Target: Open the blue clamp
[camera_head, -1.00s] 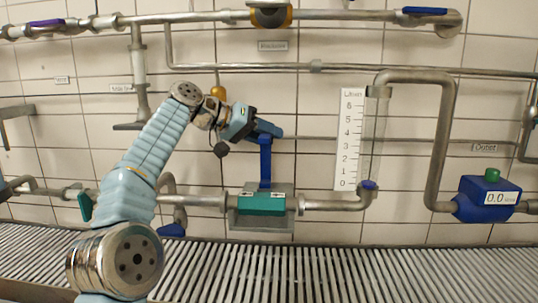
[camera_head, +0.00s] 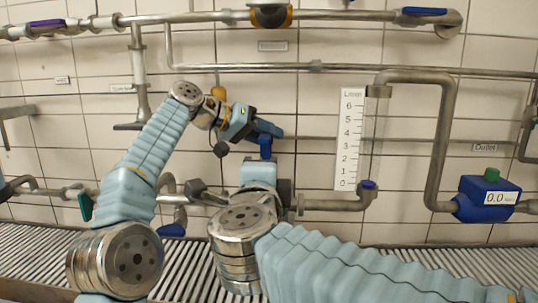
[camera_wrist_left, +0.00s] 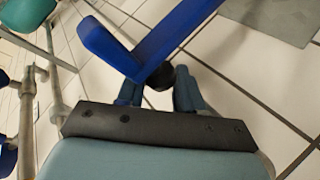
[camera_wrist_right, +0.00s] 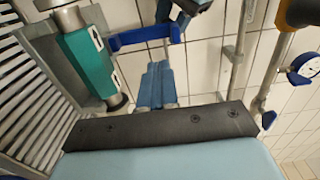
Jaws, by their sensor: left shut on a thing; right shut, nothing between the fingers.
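The blue clamp (camera_head: 265,146) shows in the head view as a short stretch of lever between my two grippers. In the left wrist view its blue bar (camera_wrist_left: 170,40) has a bent end. My left gripper (camera_head: 270,130) is at the lever's top, and its blue fingers (camera_wrist_left: 158,92) are shut around it near a dark round tip. My right gripper (camera_wrist_right: 156,70) is shut and empty, its fingers pointing at the lever (camera_wrist_right: 140,38) just beyond. The green block (camera_wrist_right: 88,60) at the clamp's foot shows in the right wrist view; my right arm hides it in the head view.
Steel pipes run along the tiled wall, with a scale tube (camera_head: 350,135) and a blue meter (camera_head: 487,200) to the right. A slatted grating (camera_head: 420,265) lies below. A green-handled valve (camera_head: 85,206) is at the left.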

